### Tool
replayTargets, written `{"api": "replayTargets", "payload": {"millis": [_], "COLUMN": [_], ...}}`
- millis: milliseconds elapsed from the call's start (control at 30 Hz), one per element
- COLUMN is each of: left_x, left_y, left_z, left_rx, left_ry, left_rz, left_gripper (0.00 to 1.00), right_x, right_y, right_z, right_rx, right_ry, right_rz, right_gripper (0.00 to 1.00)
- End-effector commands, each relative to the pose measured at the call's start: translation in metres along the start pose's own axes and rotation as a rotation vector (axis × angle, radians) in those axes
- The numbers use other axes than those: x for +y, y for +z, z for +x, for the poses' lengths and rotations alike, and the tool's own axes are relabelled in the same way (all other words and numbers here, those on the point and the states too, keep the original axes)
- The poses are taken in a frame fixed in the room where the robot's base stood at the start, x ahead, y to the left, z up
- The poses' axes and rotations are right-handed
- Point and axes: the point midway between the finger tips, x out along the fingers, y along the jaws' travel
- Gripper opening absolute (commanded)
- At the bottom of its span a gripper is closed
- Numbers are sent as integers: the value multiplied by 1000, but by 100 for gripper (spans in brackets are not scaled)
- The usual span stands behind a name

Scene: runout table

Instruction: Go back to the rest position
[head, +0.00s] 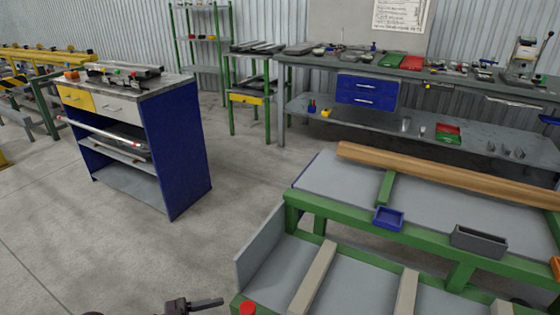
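The runout table (330,185) stands at the lower right, with a green frame and a grey top. A long wooden beam (450,175) lies along its far side. My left gripper (207,302) shows at the bottom edge, left of the table's lower section and apart from it. One dark finger points right; the rest is cut off by the frame, so its opening cannot be judged. Nothing is seen held in the visible part. My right gripper is not in view.
A blue bin (389,218) and a grey bin (479,241) are on the table's near edge. A red button (248,308) is at the lower section's corner. A blue cabinet (185,150) stands left, a workbench (440,75) behind. Bare floor (150,245) lies between cabinet and table.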

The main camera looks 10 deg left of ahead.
Motion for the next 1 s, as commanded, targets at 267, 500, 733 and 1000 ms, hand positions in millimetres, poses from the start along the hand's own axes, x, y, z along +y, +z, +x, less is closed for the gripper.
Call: {"api": "replayTargets", "payload": {"millis": [267, 500, 733, 1000], "left_x": [-7, 73, 200, 280], "left_y": [129, 286, 367, 386], "left_z": [-13, -64, -124, -159], "left_rx": [-264, -708, -1120, -1358], "left_ry": [-317, -590, -707, -741], "left_rz": [-153, -385, -571, -656], "left_gripper": [55, 55, 55, 55], "right_x": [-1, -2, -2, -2], "right_y": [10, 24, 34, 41], "right_z": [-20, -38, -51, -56], "right_rx": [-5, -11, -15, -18], "right_ry": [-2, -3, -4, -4], "right_rz": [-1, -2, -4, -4], "right_gripper": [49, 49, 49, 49]}}
